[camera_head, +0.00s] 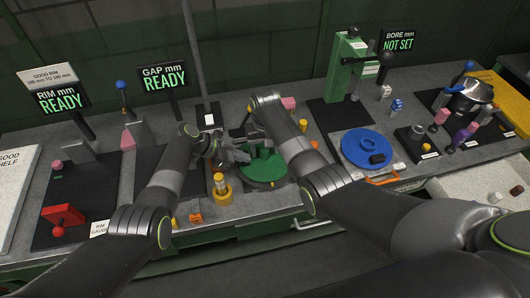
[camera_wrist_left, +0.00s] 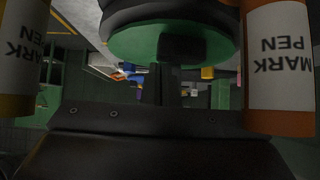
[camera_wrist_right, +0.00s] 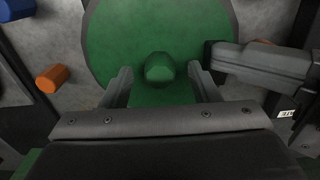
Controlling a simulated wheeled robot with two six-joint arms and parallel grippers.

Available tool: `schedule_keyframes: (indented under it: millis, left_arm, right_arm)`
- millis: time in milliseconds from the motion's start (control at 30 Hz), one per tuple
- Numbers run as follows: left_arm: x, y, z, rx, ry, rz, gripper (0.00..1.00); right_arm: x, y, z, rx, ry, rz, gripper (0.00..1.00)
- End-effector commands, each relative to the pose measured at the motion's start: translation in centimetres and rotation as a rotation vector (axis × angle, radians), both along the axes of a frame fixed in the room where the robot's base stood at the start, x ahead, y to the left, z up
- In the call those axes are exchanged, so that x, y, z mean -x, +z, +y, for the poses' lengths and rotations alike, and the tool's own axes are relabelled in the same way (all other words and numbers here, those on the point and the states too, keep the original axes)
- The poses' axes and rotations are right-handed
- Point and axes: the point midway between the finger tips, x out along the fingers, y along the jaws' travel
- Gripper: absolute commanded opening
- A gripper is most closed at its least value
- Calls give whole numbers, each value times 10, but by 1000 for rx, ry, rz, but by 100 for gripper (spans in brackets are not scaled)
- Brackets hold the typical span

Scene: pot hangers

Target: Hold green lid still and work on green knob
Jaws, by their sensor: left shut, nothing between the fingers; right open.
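The round green lid (camera_head: 265,169) lies flat in a dark round holder in the middle of the bench; it also shows in the right wrist view (camera_wrist_right: 115,35). The green knob (camera_wrist_right: 160,68) stands at the lid's middle. My right gripper (camera_wrist_right: 161,83) is open above the lid, one finger on each side of the knob, with gaps visible.
A red-handled gauge (camera_head: 62,217) is at the left.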

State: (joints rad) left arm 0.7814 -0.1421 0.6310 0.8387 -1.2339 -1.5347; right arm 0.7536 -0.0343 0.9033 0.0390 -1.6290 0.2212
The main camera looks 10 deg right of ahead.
Motion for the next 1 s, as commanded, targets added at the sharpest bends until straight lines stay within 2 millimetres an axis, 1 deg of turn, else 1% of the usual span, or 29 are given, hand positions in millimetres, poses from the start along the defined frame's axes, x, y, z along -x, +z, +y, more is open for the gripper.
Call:
schedule_keyframes:
  millis: [33, 600, 733, 967, 1000]
  left_arm:
    - [5, -10, 4, -12, 0, 16, 0]
    - [5, -10, 4, -12, 0, 16, 0]
    - [5, -10, 4, -12, 0, 16, 0]
    - [5, -10, 4, -12, 0, 16, 0]
    - [5, -10, 4, -12, 0, 16, 0]
  right_arm:
    - [0, -1, 0, 0, -54, 0, 55]
    - [0, -1, 0, -2, -687, -1, 55]
    - [0, -1, 0, -2, -768, -1, 55]
    - [0, -1, 0, -2, -783, -1, 55]
    - [0, -1, 0, -2, -782, -1, 53]
